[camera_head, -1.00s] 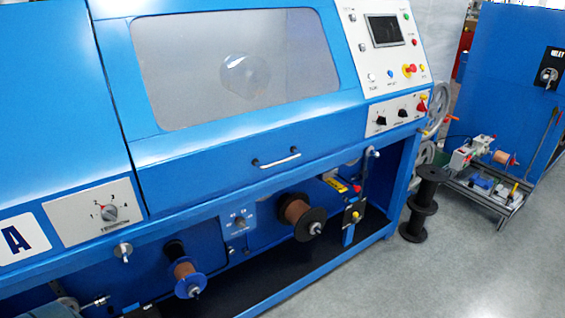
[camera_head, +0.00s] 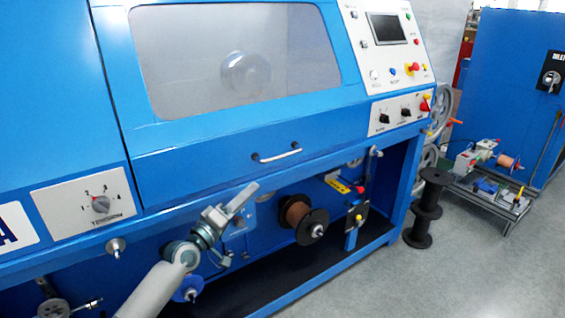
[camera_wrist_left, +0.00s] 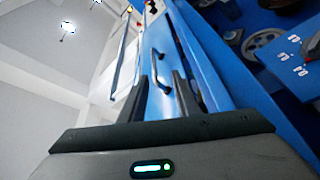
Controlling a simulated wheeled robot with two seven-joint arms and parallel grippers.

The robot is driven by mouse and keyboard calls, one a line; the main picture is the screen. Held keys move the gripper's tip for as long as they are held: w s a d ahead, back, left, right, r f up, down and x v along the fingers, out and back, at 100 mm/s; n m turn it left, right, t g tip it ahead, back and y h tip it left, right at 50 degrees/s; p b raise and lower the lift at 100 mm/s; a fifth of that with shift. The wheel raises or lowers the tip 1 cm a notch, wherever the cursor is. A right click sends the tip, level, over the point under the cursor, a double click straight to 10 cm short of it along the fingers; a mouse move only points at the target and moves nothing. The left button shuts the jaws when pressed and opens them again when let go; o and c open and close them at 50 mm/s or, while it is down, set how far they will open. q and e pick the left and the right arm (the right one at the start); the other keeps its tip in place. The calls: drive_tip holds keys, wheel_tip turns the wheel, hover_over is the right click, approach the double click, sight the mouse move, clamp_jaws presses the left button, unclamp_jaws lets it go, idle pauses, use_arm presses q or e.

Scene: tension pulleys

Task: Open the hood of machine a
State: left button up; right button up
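Machine A (camera_head: 60,110) is the big blue cabinet, with part of its "A" label (camera_head: 8,228) at the left edge. Its hood (camera_head: 200,160) is down and has a grey window (camera_head: 200,80). A silver handle (camera_head: 277,154) is on the hood's lower front. My left gripper (camera_head: 248,193) is in front of the machine, below and left of the handle and apart from it. In the left wrist view the two dark fingers (camera_wrist_left: 163,88) stand apart with nothing between them, and the handle (camera_wrist_left: 159,68) shows beyond them. My right gripper is out of view.
A control panel (camera_head: 388,45) with a screen and knobs is right of the hood. Below are spools (camera_head: 303,219) and a tension dial plate (camera_head: 90,200). Black reels (camera_head: 430,208) stand on the floor at the right, before another blue machine (camera_head: 515,90).

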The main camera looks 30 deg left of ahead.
sight(283, 155)
use_arm(q)
drive_tip(key=shift+s+r, duration=0.1)
drive_tip(key=shift+r, duration=0.8)
drive_tip(key=shift+w, duration=0.2)
